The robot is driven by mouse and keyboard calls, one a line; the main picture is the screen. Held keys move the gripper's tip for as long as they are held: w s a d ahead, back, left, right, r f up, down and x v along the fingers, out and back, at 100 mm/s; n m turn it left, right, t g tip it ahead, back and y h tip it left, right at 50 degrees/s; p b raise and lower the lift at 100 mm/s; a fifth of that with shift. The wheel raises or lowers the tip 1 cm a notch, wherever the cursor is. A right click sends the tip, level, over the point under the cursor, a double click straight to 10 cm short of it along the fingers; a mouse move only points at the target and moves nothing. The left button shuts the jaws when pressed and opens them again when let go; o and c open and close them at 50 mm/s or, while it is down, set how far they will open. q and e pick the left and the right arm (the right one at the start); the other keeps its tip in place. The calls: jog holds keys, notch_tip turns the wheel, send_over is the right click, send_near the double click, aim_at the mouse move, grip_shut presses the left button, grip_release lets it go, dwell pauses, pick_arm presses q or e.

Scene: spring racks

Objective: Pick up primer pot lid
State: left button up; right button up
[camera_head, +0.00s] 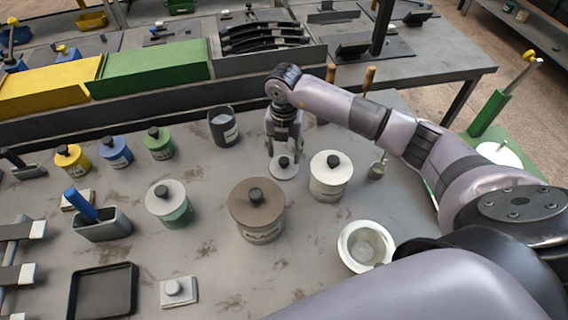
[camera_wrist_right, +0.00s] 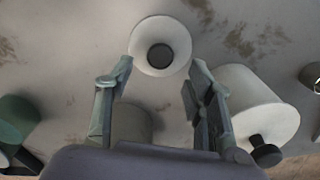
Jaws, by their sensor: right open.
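A round pale lid (camera_head: 284,174) with a dark knob lies flat on the grey table, left of a lidded white pot. It shows in the right wrist view (camera_wrist_right: 142,48) just beyond the fingertips. My right gripper (camera_head: 284,148) points down over the lid, its fingers apart and nothing between the tips. In the right wrist view my right gripper (camera_wrist_right: 160,78) has the knob roughly centred between its fingers, a little ahead of the tips. An open dark pot (camera_head: 217,133) stands to the left behind the lid. My left gripper is not in view.
The lidded white pot (camera_head: 328,188) stands close on the right of the lid. A large brown-lidded pot (camera_head: 260,226) is in front. A white bowl (camera_head: 346,248) and a green-bodied pot (camera_head: 178,211) stand nearby. A long bin row (camera_head: 150,68) bounds the back.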

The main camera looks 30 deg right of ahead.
aim_at(284, 160)
jog(key=shift+f+p, duration=0.35)
jog(key=shift+f, duration=0.1)
jog(key=f, duration=0.1)
jog(key=f+p, duration=0.1)
jog(key=f, duration=0.1)
jog(key=shift+w+f, duration=0.2)
jog(key=shift+f, duration=0.1)
jog(key=shift+d+f, duration=0.1)
jog(key=shift+f, duration=0.2)
jog(key=shift+c, duration=0.3)
grip_shut()
